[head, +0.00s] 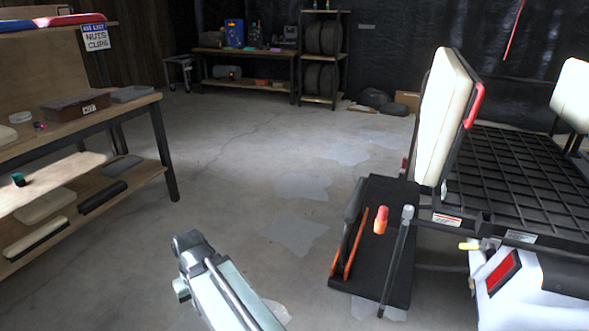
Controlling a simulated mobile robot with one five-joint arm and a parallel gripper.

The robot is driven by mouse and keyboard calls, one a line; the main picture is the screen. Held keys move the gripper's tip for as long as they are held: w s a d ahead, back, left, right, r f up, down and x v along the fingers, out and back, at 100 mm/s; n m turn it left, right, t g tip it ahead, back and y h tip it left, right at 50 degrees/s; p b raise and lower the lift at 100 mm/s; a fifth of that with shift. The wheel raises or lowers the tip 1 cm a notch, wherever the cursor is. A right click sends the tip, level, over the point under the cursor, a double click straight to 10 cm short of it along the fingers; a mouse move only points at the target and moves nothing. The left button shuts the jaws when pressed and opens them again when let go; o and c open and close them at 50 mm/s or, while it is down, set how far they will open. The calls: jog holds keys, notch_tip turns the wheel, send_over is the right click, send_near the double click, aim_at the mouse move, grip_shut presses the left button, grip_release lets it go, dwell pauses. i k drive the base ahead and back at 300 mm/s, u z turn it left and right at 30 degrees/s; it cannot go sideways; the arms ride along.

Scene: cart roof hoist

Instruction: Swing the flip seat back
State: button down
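The flip seat appears to be the cream cushion (440,125) standing nearly upright at the near end of the cart, right of centre in the head view. A red grab handle (475,104) is fixed to its right side. A black slatted deck (520,170) extends behind it to the right. My arm shows at the bottom, left of the cart and well apart from the seat. I cannot see my gripper's fingers, and nothing of mine touches the seat.
A black footboard (402,265) with an orange-red object (381,219) juts from the cart, beside grey posts. A white body panel (510,292) is at lower right. A wooden workbench (130,106) stands left, shelves (323,55) at the back. The middle floor is open.

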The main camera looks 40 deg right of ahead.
aim_at(454, 97)
jog(key=u, duration=2)
jog(key=k, duration=1)
jog(key=z, duration=1.85)
jog(key=i, duration=1)
